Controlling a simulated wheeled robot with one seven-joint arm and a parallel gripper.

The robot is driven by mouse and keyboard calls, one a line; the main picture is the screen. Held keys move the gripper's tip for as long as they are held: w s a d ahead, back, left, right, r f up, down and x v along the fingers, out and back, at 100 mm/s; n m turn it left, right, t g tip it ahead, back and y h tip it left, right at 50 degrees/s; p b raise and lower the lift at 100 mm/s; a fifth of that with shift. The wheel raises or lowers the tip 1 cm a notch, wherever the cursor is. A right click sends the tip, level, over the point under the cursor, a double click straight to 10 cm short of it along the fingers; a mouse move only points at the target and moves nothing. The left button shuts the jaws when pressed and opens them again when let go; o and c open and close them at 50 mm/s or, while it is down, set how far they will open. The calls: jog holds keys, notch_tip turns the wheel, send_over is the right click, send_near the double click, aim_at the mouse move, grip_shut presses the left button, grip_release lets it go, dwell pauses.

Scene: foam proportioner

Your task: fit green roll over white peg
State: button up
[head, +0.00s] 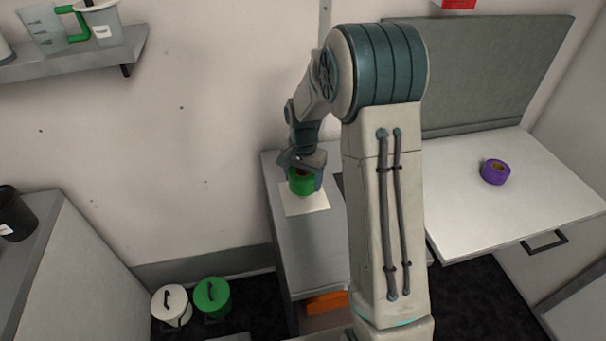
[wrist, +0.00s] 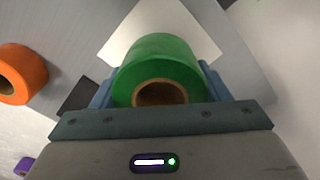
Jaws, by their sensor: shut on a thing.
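The green roll (head: 301,185) is between the fingers of my gripper (head: 304,177), over a white sheet (head: 312,204) on the grey counter. In the wrist view the green roll (wrist: 160,62) lies between the two blue fingers of my gripper (wrist: 160,84), which is shut on it. Its brown core opening faces the camera. The white sheet (wrist: 128,38) shows beyond it. I cannot tell whether the roll touches the sheet or is held just above it. I cannot make out a white peg in either view.
A purple roll (head: 495,172) lies on the white fold-down table (head: 470,215) at right. An orange roll (wrist: 22,74) shows at left in the wrist view. White (head: 171,305) and green (head: 212,297) lidded containers stand low at left. A wall stands behind the counter.

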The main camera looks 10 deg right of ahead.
aim_at(303, 187)
jog(key=shift+f+b, duration=0.55)
jog(key=shift+f, duration=0.85)
jog(key=shift+f+b, duration=0.6)
jog(key=shift+b, duration=0.1)
dwell(0.5)
jog(key=o, duration=0.8)
jog(key=shift+c, duration=0.2)
jog(key=shift+r, duration=0.1)
jog(key=shift+r+p, duration=3.55)
jog(key=shift+r, duration=1.9)
jog(key=shift+r, duration=0.1)
